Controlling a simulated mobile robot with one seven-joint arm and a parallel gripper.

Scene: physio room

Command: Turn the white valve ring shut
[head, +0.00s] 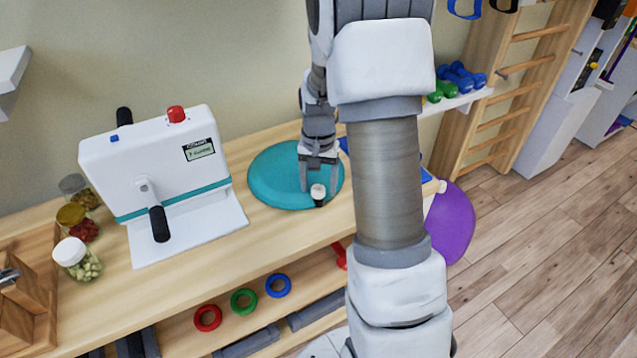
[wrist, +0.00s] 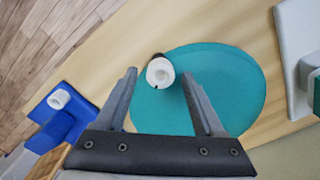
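The white valve ring (head: 318,191) sits at the near edge of the teal round cushion (head: 268,180) on the wooden bench. A small dark part shows beside it. In the wrist view the ring (wrist: 160,72) is seen from above, with a dark mark on its lower rim. My gripper (head: 318,177) is open above the cushion. In the wrist view its two fingertips (wrist: 158,76) stand on either side of the ring, with a gap on both sides. Whether the fingertips are level with the ring I cannot tell.
A white machine (head: 160,165) with a black handle stands left of the cushion. Jars (head: 78,260) stand farther left. A blue object (wrist: 62,120) with a white round piece lies on the cushion's other side. A purple disc (head: 450,225) is beyond the bench end.

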